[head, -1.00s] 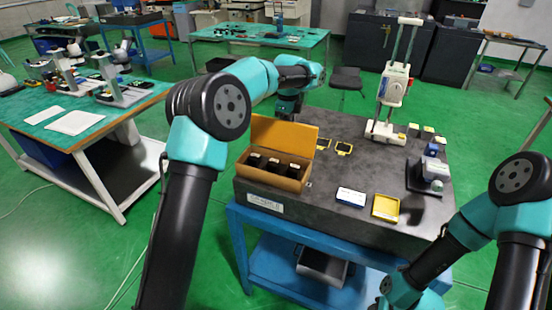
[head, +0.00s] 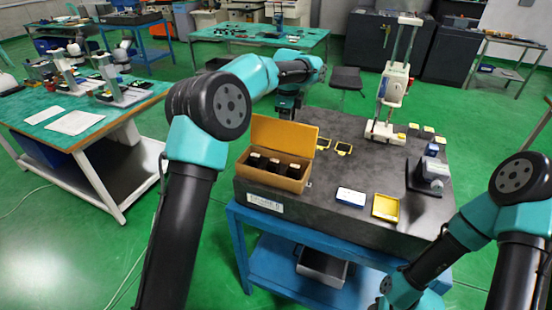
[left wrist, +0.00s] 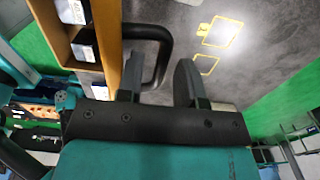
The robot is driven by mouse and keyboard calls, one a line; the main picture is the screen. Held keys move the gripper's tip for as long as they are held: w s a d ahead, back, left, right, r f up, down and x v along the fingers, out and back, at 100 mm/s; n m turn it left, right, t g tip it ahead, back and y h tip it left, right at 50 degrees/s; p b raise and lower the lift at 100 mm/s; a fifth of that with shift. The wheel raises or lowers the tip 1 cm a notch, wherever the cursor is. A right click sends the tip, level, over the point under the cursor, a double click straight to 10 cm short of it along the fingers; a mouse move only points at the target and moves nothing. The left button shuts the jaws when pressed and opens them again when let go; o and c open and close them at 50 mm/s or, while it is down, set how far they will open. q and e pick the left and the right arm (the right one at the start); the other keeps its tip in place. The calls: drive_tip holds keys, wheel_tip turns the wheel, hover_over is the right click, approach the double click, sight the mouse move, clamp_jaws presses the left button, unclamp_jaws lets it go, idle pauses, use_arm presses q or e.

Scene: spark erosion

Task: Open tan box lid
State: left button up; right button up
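The tan box (head: 272,178) stands at the left front of the dark grey table, with several dark items inside. Its lid (head: 284,133) stands up along the back edge, raised and open. My right gripper is out of view.
Two yellow-framed pieces (head: 343,148) lie right of the box. A blue-and-white box (head: 351,197) and a yellow tray (head: 386,206) lie at the front. A white column stand (head: 386,131) rises at the back. The table's middle is clear.

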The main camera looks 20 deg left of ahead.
use_arm(q)
drive_tip(key=shift+r, duration=2.7)
